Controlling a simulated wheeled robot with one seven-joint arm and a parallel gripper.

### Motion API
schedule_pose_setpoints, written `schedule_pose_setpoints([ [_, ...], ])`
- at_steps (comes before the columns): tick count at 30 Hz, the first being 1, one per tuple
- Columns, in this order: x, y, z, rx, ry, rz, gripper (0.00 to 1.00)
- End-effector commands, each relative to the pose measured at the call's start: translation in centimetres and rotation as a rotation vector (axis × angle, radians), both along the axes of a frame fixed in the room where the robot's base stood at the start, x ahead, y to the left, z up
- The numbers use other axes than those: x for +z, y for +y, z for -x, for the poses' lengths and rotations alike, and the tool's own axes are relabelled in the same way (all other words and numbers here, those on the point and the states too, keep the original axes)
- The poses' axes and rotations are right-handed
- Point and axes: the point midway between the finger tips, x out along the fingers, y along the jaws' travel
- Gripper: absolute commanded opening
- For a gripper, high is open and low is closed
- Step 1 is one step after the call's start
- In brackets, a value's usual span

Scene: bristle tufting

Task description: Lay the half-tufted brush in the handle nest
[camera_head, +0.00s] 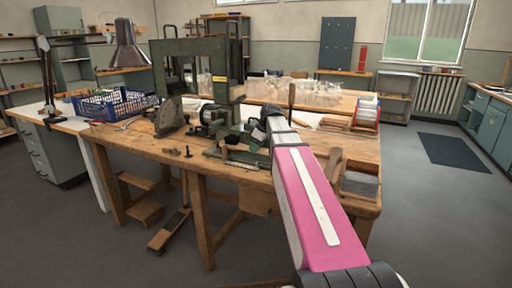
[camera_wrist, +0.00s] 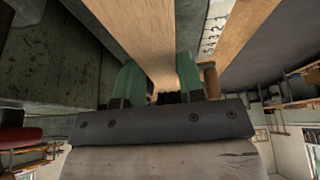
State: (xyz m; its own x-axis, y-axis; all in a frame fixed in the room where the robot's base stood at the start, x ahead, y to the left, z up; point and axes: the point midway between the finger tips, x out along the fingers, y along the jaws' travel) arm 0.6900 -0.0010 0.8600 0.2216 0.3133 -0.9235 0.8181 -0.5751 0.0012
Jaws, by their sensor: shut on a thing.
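My gripper (camera_wrist: 157,82) is shut, with its two green fingers on either side of a pale wooden piece (camera_wrist: 150,35), which looks like the brush. The piece runs from between the fingers up out of the wrist view. Small dark shapes show at its near end; I cannot tell if they are bristles. In the head view my gripper (camera_head: 262,136) is over the bench beside the green machine, and the brush cannot be made out behind my arm. A green fixture with a pale strip (camera_head: 240,165) lies low at the machine's front; I cannot tell if it is the handle nest.
The green machine frame (camera_head: 192,62) stands close to the left of my gripper. A blue crate (camera_head: 108,106) is at the bench's left end. A spool (camera_head: 366,110) and wooden pieces are to the right. The front left of the wooden bench (camera_head: 130,142) is mostly clear.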

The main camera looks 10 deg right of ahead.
Motion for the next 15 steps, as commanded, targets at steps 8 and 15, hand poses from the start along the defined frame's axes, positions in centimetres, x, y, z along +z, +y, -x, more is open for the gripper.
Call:
schedule_pose_setpoints([
  [8, -0.35, 0.0, -0.01, 0.0, 0.0, 0.0, 0.11],
  [15, -0.66, 0.0, 0.0, 0.0, 0.0, 0.0, 0.11],
])
